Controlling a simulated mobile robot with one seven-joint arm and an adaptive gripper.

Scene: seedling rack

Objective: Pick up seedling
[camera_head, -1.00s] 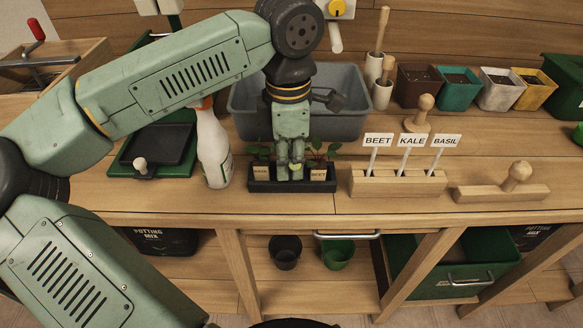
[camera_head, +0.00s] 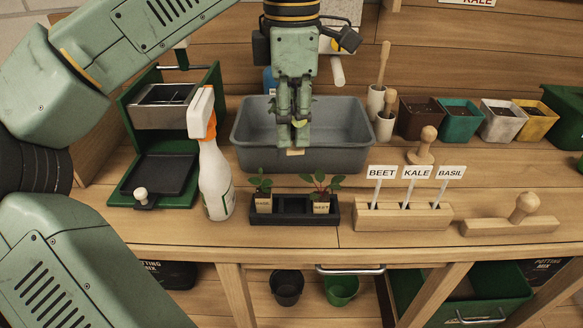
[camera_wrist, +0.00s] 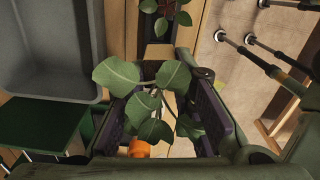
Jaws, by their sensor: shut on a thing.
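My gripper (camera_head: 296,120) is shut on a seedling and holds it up in the air, above the black seedling rack (camera_head: 290,224) and in front of the grey tub. In the head view the fingers hide most of the held seedling; a pale tag (camera_head: 295,152) shows below them. In the wrist view the held seedling (camera_wrist: 148,98) spreads several green leaves between the dark finger pads. The rack stands on the bench with a seedling (camera_head: 262,186) in its left slot and another seedling (camera_head: 322,190) in its right slot. Its middle slot (camera_head: 291,206) is empty.
A grey tub (camera_head: 360,118) stands behind the rack. A spray bottle (camera_head: 214,175) is close on the left. A wooden label block (camera_head: 405,217) with BEET, KALE and BASIL signs is on the right. Several coloured pots stand back right. The bench front is clear.

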